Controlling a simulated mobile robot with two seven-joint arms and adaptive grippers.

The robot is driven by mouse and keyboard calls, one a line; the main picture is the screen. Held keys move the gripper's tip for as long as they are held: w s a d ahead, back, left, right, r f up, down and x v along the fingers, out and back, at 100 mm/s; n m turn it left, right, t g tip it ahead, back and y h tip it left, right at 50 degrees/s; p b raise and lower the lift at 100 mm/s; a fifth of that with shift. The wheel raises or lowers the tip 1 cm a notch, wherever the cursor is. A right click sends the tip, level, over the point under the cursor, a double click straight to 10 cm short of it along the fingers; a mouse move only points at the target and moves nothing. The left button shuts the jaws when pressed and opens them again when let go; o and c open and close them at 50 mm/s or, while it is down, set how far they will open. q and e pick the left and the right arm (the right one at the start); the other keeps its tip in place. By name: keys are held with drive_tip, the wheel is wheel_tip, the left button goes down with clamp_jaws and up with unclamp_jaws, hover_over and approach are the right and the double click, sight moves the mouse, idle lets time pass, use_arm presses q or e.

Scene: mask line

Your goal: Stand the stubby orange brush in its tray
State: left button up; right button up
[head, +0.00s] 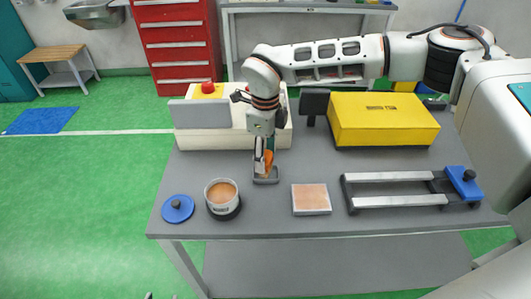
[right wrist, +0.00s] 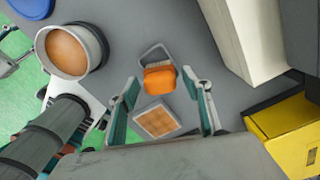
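The stubby orange brush (head: 268,160) stands at the small grey tray (head: 267,181) near the table's middle. In the right wrist view the brush (right wrist: 160,79) has its orange end toward the camera and pale bristles toward the tray (right wrist: 153,48). I cannot tell if the bristles rest fully inside the rim. My right gripper (head: 264,155) is lowered over the tray. In the right wrist view its fingers (right wrist: 160,84) are spread on either side of the brush, with gaps. My left gripper (head: 160,296) shows at most as small dark tips at the head view's bottom edge.
A pot of brown contents (head: 222,193) and a blue lid (head: 178,208) are left of the tray. A square tile (head: 311,199) and a metal frame with a blue block (head: 400,190) are right. A cream machine (head: 205,135) and yellow box (head: 383,120) stand behind.

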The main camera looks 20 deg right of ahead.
drive_tip(key=shift+r, duration=0.1)
wheel_tip(320, 180, up, 13)
idle(0.7)
idle(0.4)
